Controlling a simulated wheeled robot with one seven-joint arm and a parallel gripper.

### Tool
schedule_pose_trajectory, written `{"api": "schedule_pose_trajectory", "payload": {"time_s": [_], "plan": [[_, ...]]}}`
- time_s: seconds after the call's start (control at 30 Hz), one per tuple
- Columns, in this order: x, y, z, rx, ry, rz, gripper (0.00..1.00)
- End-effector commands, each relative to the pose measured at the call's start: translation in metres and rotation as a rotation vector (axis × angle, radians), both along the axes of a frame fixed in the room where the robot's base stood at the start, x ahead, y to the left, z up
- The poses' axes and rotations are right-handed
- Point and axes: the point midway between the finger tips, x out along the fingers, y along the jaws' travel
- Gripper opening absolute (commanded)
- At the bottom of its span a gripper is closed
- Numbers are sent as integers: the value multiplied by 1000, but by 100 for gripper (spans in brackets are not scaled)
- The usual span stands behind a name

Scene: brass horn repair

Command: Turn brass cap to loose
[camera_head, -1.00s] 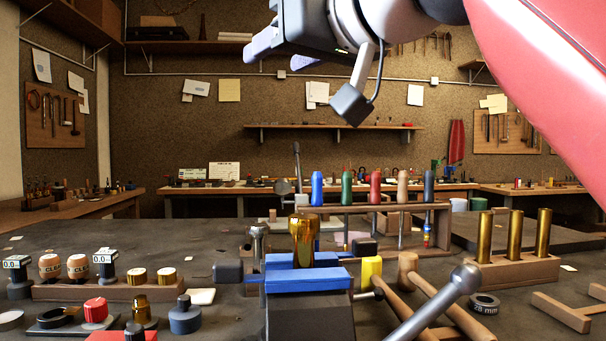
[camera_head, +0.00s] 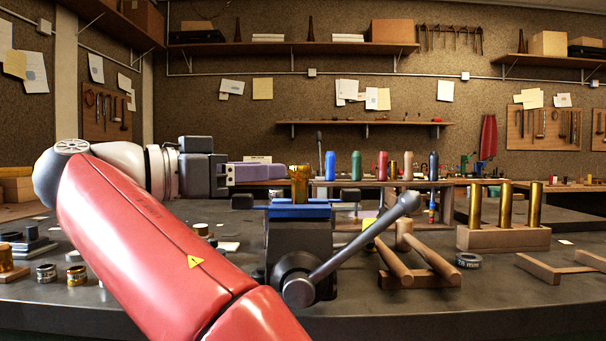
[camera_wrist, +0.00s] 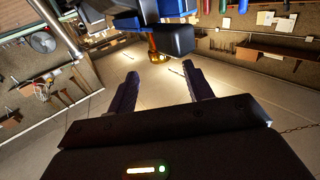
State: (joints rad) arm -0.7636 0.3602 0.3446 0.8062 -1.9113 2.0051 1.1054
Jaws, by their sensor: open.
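The brass cap (camera_head: 300,186) stands upright as a gold, flared piece above the blue jaws (camera_head: 300,210) of the vise (camera_head: 299,243). In the wrist view the cap (camera_wrist: 157,56) shows small, beyond and roughly between the fingertips, with the blue vise jaws (camera_wrist: 176,8) at the top edge. My gripper (camera_head: 283,172) lies level, reaching in from the left with its purple fingers pointing right at the cap's upper part. In the wrist view my gripper (camera_wrist: 160,70) is open, its two fingers apart with nothing between them. The cap looks clear of both fingers.
The vise's long grey handle (camera_head: 365,238) slants up to the right. A rack of coloured screwdrivers (camera_head: 380,180) stands behind the cap. A wooden block with brass tubes (camera_head: 503,238) and a wooden mallet (camera_head: 425,260) are to the right. My arm hides much of the left bench.

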Motion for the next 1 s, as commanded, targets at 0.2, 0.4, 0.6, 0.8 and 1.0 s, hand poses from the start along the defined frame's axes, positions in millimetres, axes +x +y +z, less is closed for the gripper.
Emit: {"api": "schedule_pose_trajectory", "payload": {"time_s": [0.2, 0.4, 0.6, 0.8, 1.0], "plan": [[12, -21, 0, -1, 2, -3, 51], [29, -49, -1, 0, 1, -2, 51], [38, -62, 0, -1, 2, 1, 51], [39, -64, 1, -1, 2, 3, 51], [39, -63, 1, -2, 3, 3, 37]]}}
